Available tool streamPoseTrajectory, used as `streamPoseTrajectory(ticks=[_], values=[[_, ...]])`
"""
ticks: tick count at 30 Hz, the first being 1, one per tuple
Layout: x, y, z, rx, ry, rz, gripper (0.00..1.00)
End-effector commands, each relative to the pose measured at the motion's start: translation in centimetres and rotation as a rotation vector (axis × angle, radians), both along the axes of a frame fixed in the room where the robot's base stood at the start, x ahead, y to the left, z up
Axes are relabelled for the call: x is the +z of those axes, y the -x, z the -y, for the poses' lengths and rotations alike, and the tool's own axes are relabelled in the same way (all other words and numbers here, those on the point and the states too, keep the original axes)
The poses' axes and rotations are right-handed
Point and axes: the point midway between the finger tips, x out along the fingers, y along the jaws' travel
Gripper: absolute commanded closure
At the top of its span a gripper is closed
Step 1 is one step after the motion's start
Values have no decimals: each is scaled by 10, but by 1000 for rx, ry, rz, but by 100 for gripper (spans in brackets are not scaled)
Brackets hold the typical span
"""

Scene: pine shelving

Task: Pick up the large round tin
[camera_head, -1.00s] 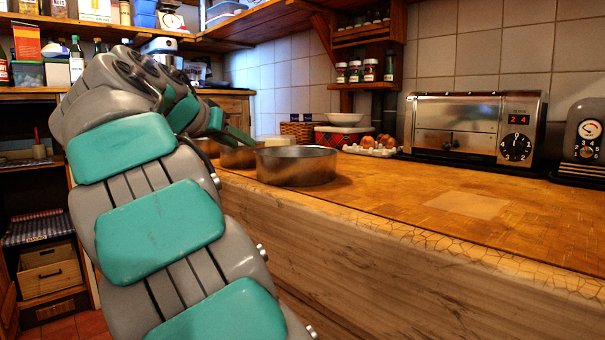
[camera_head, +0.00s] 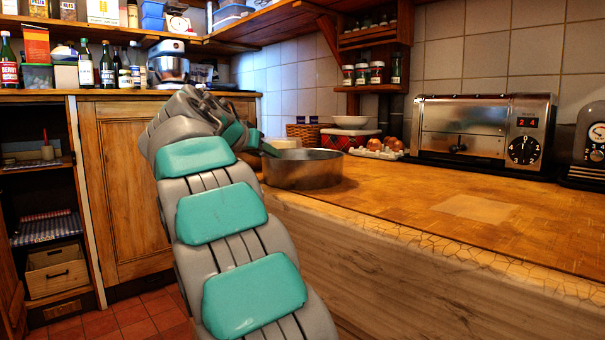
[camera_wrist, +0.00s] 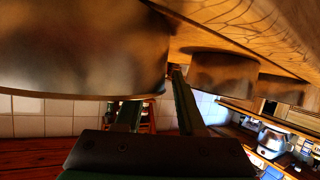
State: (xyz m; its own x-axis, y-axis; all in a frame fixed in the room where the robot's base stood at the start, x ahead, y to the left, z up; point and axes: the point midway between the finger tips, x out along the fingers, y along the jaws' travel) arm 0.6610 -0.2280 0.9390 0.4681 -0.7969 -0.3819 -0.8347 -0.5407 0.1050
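The large round tin (camera_head: 303,172), a shallow grey metal tin, stands on the wooden counter near its left end. In the wrist view the large round tin (camera_wrist: 80,50) fills the upper left, close up and blurred. My gripper (camera_head: 268,148) is at the tin's left rim in the head view, partly hidden by my arm. In the wrist view my gripper (camera_wrist: 152,88) has its fingers apart. One finger's end is hidden behind the tin's wall and the other shows just right of the tin. I cannot tell whether either touches it.
Two smaller tins, one nearer (camera_wrist: 222,75) and one farther (camera_wrist: 282,88), stand beyond on the counter. Eggs (camera_head: 375,146), a white bowl (camera_head: 351,121) and a toaster oven (camera_head: 480,130) stand at the back. The counter's (camera_head: 420,190) middle is clear.

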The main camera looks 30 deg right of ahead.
Motion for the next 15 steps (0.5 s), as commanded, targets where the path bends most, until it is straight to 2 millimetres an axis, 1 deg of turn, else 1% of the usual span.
streamPoseTrajectory(ticks=[1,3,9,15], values=[[-3,-3,5,-2,-1,-2,62],[-4,-4,9,-2,0,-1,62],[-4,-4,9,-1,1,0,63],[-4,-4,8,0,1,1,85]])
